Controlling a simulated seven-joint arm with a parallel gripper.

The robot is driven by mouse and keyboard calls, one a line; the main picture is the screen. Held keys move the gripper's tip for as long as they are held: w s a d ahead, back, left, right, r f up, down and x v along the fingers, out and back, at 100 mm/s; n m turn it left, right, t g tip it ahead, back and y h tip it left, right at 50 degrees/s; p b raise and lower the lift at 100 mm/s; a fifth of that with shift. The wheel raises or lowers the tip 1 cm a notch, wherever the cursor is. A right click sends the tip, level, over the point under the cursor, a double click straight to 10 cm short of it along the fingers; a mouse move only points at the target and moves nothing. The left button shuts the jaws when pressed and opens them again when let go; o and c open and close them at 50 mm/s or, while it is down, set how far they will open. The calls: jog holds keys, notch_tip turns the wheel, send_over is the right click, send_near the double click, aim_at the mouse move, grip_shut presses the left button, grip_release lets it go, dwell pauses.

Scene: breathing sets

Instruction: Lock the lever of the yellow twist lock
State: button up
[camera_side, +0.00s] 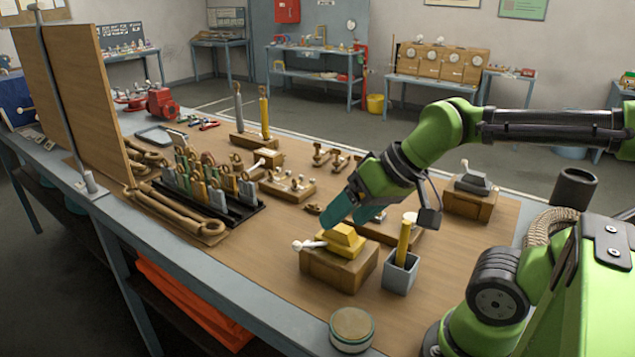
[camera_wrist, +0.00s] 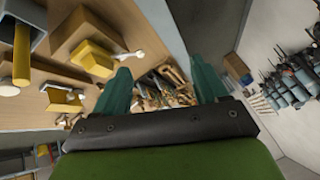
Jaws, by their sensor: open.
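The yellow twist lock (camera_side: 343,241) sits on a wooden block (camera_side: 338,269) near the front edge of the table. Its lever with a white knob (camera_side: 303,246) sticks out to the left in the side view. In the wrist view the yellow lock (camera_wrist: 96,60) and its pale lever (camera_wrist: 126,57) lie left of the fingers. My gripper (camera_side: 351,215) has teal fingers and is above and just behind the lock, apart from it. In the wrist view my gripper (camera_wrist: 165,75) is open, with nothing held between its fingers.
A grey cup (camera_side: 400,275) with a yellow rod (camera_side: 403,240) stands right of the lock. A grey lock (camera_side: 473,184) on a wooden block is further back right. A black rack (camera_side: 225,222) with several upright tags is at left. A round tin (camera_side: 351,327) stands in front.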

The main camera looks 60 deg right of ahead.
jog(key=w+d+g, duration=0.1)
jog(key=w, duration=0.2)
jog(key=w+d+g, duration=0.1)
jog(key=w, duration=0.2)
jog(key=w+d+f+g, duration=0.1)
jog(key=w, duration=0.2)
jog(key=shift+w+d+m+g+h, duration=0.25)
jog(key=shift+w+m+g+h, duration=0.05)
grip_shut()
jog(key=w+d+f+m+g, duration=0.1)
jog(key=w+d+g, duration=0.2)
jog(key=w, duration=0.3)
jog(key=w+d+f+g, duration=0.1)
jog(key=w+d+g, duration=0.2)
jog(key=w, duration=0.4)
jog(key=shift+w+m, duration=0.25)
jog(key=shift+m, duration=0.15)
